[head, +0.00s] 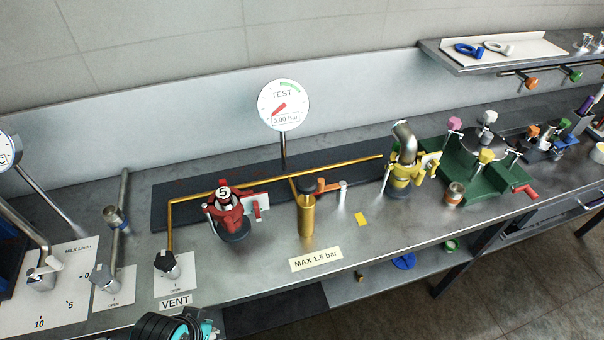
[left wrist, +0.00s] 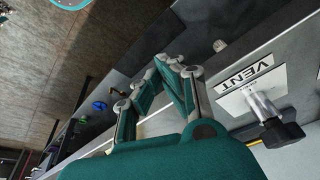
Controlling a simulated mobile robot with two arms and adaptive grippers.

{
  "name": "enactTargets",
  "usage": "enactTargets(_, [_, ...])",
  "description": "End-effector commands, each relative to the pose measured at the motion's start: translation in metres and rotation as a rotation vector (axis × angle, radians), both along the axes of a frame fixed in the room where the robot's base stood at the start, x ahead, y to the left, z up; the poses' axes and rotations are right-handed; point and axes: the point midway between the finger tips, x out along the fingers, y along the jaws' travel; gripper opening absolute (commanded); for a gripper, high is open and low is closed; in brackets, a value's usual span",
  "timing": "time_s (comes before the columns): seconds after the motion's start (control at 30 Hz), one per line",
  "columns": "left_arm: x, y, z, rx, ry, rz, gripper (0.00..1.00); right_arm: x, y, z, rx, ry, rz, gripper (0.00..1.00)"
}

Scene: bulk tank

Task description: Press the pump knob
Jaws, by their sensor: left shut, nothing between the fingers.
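The pump is a brass cylinder (head: 307,216) standing upright on the bench, with a dark round knob (head: 307,187) on top. It is joined to the brass pipe behind it. My left gripper (left wrist: 178,68) is shut and empty in the left wrist view, over the bench's front edge beside the VENT label (left wrist: 245,75). In the head view only a black and teal part of my left arm shows at the bottom edge, left of and nearer than the pump. The pump is not clearly visible in the left wrist view. My right gripper is in neither view.
A black-handled VENT valve (head: 166,262) stands left of the pump. A red clamp fitting (head: 227,213) is just left of the pump, a yellow one (head: 403,172) to its right. A TEST gauge (head: 284,104) reading 0.00 bar rises behind. The bench before the pump holds a MAX 1.5 bar label (head: 316,259).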

Motion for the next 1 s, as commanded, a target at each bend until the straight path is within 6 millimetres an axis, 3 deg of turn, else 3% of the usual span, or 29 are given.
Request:
enactTargets(0.03, [0.013,-0.008,0.017,-0.023,-0.036,-0.033,0.0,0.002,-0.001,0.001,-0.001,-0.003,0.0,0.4])
enactTargets(0.37, [0.1,-0.074,0.062,-0.187,-0.19,-0.313,0.0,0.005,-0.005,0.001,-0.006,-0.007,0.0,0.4])
enactTargets(0.6, [0.164,-0.124,0.129,-0.283,-0.303,-0.618,0.0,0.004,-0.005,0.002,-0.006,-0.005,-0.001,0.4])
enactTargets(0.8, [0.199,-0.142,0.194,-0.318,-0.348,-0.843,0.0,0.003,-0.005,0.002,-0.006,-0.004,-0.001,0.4])
enactTargets(1.0, [0.222,-0.14,0.26,-0.331,-0.361,-0.988,0.0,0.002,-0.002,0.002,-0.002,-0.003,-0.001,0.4])
